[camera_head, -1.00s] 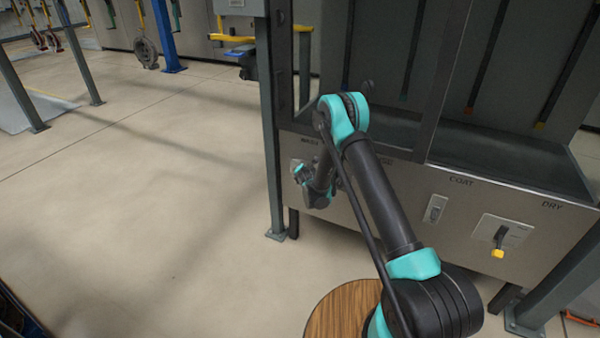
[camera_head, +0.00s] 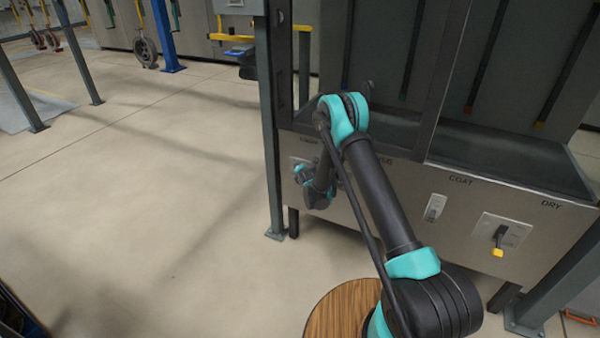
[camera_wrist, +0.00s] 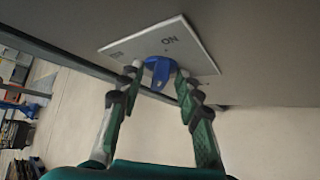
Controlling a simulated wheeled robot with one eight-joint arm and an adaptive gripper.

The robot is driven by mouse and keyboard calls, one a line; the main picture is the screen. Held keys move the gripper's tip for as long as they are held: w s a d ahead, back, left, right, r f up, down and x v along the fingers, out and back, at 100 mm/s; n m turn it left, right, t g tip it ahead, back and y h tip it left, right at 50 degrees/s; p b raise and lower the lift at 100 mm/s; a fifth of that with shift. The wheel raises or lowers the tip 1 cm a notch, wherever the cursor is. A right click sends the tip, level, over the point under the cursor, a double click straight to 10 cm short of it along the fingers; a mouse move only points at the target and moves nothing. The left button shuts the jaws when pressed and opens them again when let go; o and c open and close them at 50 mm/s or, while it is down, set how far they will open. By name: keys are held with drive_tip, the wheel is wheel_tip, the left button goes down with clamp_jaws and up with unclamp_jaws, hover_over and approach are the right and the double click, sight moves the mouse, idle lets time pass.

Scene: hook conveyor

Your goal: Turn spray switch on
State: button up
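A blue knob (camera_wrist: 159,68) sits on a light switch plate (camera_wrist: 201,62) marked ON in the wrist view; a second mark at the plate's left is too small to read. My gripper (camera_wrist: 158,72) is open, with one finger on each side of the knob. Whether the fingertips touch the knob cannot be told. In the head view my gripper (camera_head: 301,172) is at the left end of the grey machine front (camera_head: 385,203), and it mostly hides the plate there.
A rocker switch (camera_head: 435,207) under COAT and a yellow-tipped lever (camera_head: 498,242) under DRY are on the same front, to the right. A grey post (camera_head: 270,130) stands just left of my gripper. Open floor (camera_head: 150,200) lies to the left.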

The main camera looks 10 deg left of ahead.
drive_tip(key=shift+r, duration=0.15)
wheel_tip(320, 180, up, 10)
drive_tip(key=shift+f, duration=0.15)
idle(0.5)
